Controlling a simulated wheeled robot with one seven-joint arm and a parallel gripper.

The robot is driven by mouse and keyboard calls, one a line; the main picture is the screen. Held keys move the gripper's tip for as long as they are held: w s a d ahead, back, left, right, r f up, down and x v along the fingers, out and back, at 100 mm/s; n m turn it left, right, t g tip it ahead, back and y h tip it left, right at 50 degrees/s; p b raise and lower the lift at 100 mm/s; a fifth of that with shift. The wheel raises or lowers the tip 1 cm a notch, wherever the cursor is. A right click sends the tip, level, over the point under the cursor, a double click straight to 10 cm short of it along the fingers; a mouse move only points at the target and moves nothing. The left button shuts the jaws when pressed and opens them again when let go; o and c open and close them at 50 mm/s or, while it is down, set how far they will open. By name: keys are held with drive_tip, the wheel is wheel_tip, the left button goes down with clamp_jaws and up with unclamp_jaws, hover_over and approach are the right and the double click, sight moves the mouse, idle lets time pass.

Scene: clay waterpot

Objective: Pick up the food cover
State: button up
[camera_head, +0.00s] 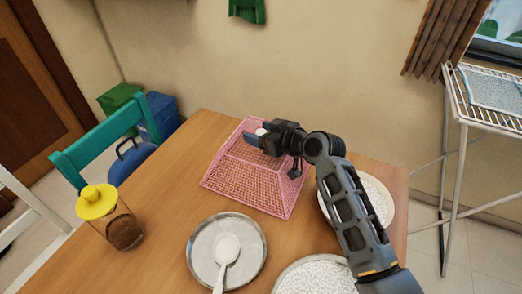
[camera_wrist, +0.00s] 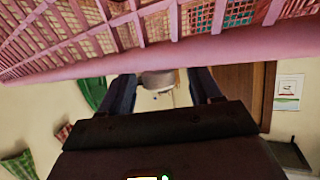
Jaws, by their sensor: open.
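The food cover (camera_head: 245,183) is a pink mesh cover with sloping sides, standing on the wooden table near its far edge. Its pink rim and mesh (camera_wrist: 150,62) fill the top of the wrist view, very close to the camera. My gripper (camera_head: 254,138) is at the cover's upper far part, reaching in from the right. Its two dark fingers stand apart in the wrist view (camera_wrist: 162,92). A small pale round piece (camera_head: 261,132) shows by the fingers; I cannot tell if it is the cover's knob. Whether the fingers touch the cover is unclear.
A jar with a yellow lid (camera_head: 108,216) stands on the table's left. A metal plate with a white spoon (camera_head: 201,262) is in front of the cover. White-filled plates (camera_head: 315,276) lie at front and right, partly behind my arm. A green chair (camera_head: 112,136) stands left.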

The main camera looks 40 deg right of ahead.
drive_tip(key=shift+c, duration=0.4)
clamp_jaws()
